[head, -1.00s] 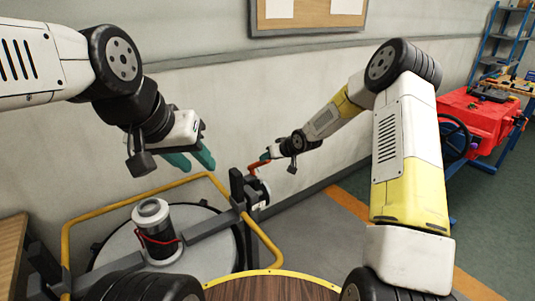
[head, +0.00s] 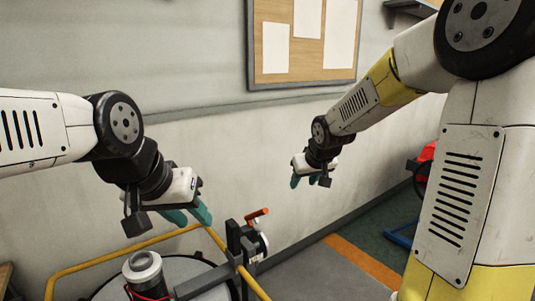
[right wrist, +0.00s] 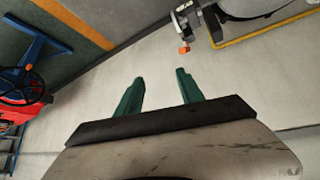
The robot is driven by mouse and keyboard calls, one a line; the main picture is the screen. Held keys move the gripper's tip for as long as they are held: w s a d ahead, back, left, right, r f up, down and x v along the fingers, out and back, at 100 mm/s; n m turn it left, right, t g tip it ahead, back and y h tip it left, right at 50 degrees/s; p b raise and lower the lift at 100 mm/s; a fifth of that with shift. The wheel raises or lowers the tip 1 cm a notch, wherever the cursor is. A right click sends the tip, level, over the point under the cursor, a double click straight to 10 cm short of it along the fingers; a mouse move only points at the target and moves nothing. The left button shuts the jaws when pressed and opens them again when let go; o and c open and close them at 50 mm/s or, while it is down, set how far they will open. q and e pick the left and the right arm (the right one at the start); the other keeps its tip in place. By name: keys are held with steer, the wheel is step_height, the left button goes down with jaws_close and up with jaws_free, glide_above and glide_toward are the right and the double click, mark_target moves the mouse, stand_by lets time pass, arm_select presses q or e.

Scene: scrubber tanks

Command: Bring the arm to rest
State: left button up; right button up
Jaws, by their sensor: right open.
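My right gripper (head: 309,182) hangs in the air in front of the wall, right of the middle of the head view. In the right wrist view its two green fingers (right wrist: 161,95) stand apart with nothing between them. My left gripper (head: 188,216) is in the air at the left, above the tank's yellow rail. Its green fingers look apart, and no object shows between them. My right arm (head: 385,80) reaches in from the right, bent and raised.
A valve with an orange handle (head: 257,214) stands on the tank below and left of my right gripper. A yellow rail (head: 115,257) and a capped cylinder (head: 143,270) are below my left gripper. A pinboard (head: 283,75) hangs on the wall. A red machine (head: 424,165) is partly hidden.

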steer(key=s+d+r+m, duration=0.1)
steer(key=s+r, duration=0.2)
steer(key=s, duration=1)
steer(key=s+d+r+m+g, duration=0.1)
steer(key=s+d+r, duration=0.1)
steer(key=s, duration=1.2)
steer(key=shift+d+r+m+y, duration=0.3)
steer(key=shift+r+m, duration=0.1)
steer(key=shift+r, duration=0.2)
steer(key=shift+a, duration=0.1)
